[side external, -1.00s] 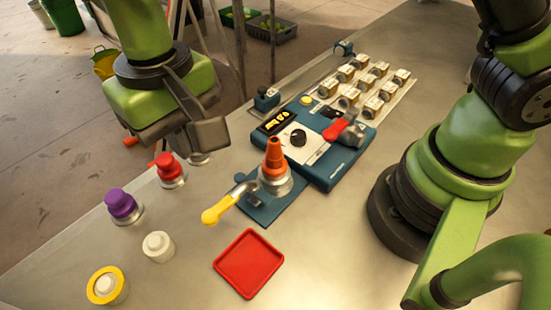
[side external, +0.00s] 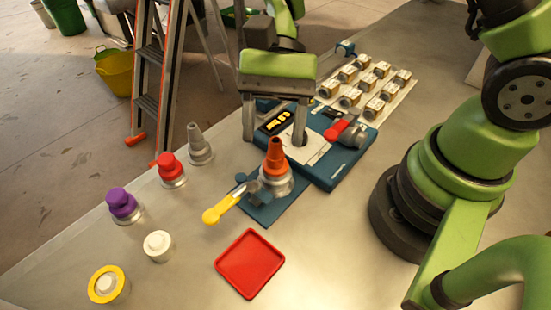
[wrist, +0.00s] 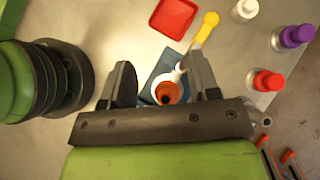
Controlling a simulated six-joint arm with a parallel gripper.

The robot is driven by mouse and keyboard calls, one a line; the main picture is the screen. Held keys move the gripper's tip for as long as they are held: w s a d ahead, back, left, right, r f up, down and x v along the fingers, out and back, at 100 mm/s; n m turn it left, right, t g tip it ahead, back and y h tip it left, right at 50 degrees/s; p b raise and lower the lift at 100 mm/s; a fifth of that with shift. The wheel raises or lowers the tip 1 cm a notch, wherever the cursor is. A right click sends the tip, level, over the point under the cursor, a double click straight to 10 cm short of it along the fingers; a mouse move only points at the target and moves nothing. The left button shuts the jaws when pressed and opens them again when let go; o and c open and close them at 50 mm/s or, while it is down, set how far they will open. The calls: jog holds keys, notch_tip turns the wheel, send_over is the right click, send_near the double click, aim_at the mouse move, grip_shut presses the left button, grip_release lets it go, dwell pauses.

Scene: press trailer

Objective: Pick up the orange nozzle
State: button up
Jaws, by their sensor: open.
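The orange nozzle (side external: 275,155) stands upright in a metal collar on a blue base plate (side external: 270,212). A yellow-handled lever (side external: 220,208) sticks out beside it. My gripper (side external: 273,140) is open and empty, fingers pointing down, above and behind the nozzle and over the blue control panel (side external: 345,160). In the wrist view the nozzle (wrist: 168,94) appears between the two spread fingers of my gripper (wrist: 160,63), closer to the right-hand finger. No contact with the nozzle is visible. The fingers hide part of the panel in the side view.
A red tray (side external: 249,264) lies in front of the nozzle. Grey (side external: 199,147), red (side external: 170,168) and purple (side external: 122,204) nozzles stand to the left, with a white capped piece (side external: 157,245) and a yellow-ringed one (side external: 107,285). A rack of small blocks (side external: 365,86) lies behind.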

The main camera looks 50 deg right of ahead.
aim_at(278, 138)
jog(key=d+m+t+y, duration=0.1)
jog(key=m, duration=0.1)
jog(key=w+d+r+m+t+y, duration=0.1)
jog(key=m+t+y, duration=0.1)
jog(key=d+m+t+y, duration=0.1)
jog(key=m, duration=0.2)
jog(key=shift+w+r+t+y, duration=0.15)
jog(key=shift+r+t+y, duration=0.25)
jog(key=shift+w+d+m+t, duration=0.1)
jog(key=shift+d+m+t, duration=0.1)
jog(key=shift+m+t, duration=0.15)
jog(key=shift+f, duration=2.3)
notch_tip(278, 138, down, 2)
jog(key=shift+f, duration=0.25)
jog(key=shift+x, duration=1.45)
jog(key=shift+r, duration=0.15)
grip_shut()
